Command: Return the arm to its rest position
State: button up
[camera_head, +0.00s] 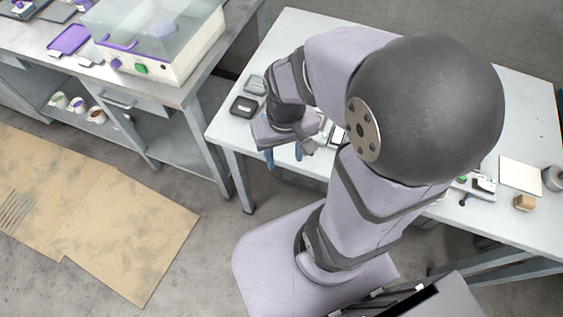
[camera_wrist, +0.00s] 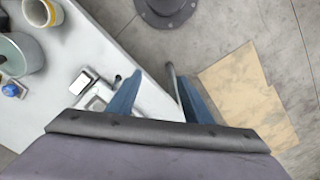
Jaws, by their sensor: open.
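My gripper (camera_head: 284,158) hangs at the front edge of the white table, left of my arm's big dark joint. In the wrist view its two blue fingers (camera_wrist: 158,95) are spread apart with nothing between them. Beyond the fingertips lie the table's edge and the grey floor. My arm is folded over the table and hides much of its middle.
The white table (camera_head: 290,40) carries a dark tray (camera_head: 244,107), a small wooden block (camera_head: 524,203) and a white sheet (camera_head: 520,176). A workbench with a clear-lidded machine (camera_head: 160,40) stands at the left. Cardboard (camera_head: 130,235) lies on the floor.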

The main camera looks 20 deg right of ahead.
jog(key=shift+s+a+f+n, duration=0.2)
jog(key=shift+s+a+n, duration=0.3)
jog(key=shift+s+a, duration=0.3)
